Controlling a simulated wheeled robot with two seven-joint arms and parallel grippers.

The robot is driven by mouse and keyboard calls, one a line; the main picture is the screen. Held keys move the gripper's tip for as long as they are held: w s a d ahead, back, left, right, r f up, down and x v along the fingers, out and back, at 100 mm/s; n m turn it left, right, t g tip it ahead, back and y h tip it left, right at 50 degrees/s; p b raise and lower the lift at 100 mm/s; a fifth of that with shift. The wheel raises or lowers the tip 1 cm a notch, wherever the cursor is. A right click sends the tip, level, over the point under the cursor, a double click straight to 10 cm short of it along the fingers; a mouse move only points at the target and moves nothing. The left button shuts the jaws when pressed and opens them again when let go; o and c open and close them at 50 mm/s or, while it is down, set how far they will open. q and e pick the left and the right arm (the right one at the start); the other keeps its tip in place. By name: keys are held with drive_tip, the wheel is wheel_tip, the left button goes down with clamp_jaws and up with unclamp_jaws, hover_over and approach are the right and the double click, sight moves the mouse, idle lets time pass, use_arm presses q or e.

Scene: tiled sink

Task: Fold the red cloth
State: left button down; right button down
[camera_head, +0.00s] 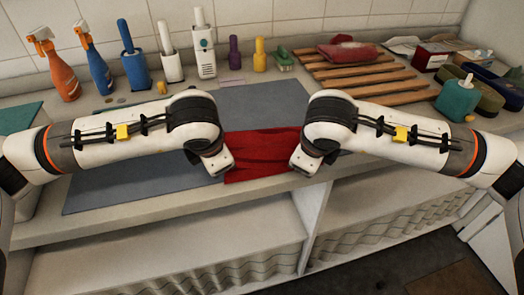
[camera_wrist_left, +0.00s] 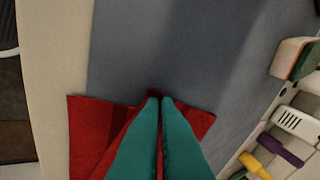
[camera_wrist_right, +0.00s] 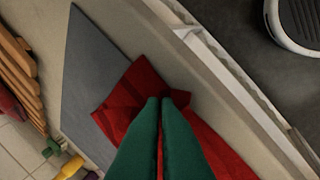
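The red cloth (camera_head: 262,150) lies on the blue-grey mat (camera_head: 110,190) near the counter's front edge, creased and partly hidden by my wrists in the head view. In the left wrist view, my left gripper (camera_wrist_left: 160,99) has its green fingers close together, with a dark pinched bit of the cloth (camera_wrist_left: 90,130) at the tips. In the right wrist view, my right gripper (camera_wrist_right: 160,100) also has its fingers together, and the cloth (camera_wrist_right: 120,98) rises in folds around the tips. Both grippers look shut on opposite sides of the cloth. The head view hides the fingertips.
Spray bottles (camera_head: 53,65) and other bottles line the wall at the back left. A wooden rack (camera_head: 365,78) bears a red item at the back right. A teal dispenser (camera_head: 457,100) stands to the right. Open shelves (camera_head: 170,255) lie below the counter. The mat behind the cloth is clear.

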use_arm(q)
drive_tip(key=shift+a, duration=0.1)
use_arm(e)
drive_tip(key=shift+d, duration=0.1)
use_arm(q)
drive_tip(key=c, duration=1.3)
unclamp_jaws()
use_arm(e)
drive_tip(key=c, duration=1.3)
unclamp_jaws()
